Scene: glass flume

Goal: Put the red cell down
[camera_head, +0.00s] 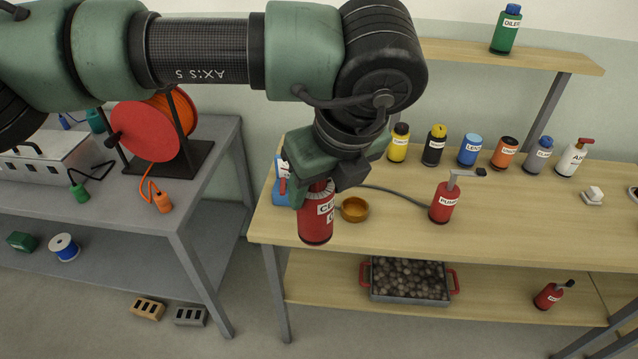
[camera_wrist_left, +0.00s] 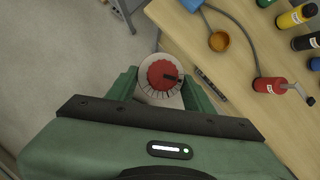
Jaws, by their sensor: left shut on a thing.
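The red cell (camera_head: 316,225) is a red bottle with a white label band, held upright. My left gripper (camera_head: 322,184) is shut on its upper part. In the head view the cell shows at the front left of the wooden table (camera_head: 400,230), its base overlapping the front edge; I cannot tell whether it touches the top. In the left wrist view the red round top of the cell (camera_wrist_left: 163,74) sits between the fingers (camera_wrist_left: 160,92), with floor to its left and tabletop to its right. My right gripper is not in view.
An amber bowl (camera_head: 354,209) stands just right of the cell, and a blue-and-white thing (camera_head: 281,180) behind it. A red pump bottle (camera_head: 443,203) stands further right. Several labelled bottles (camera_head: 435,145) line the back. The table's front right is clear.

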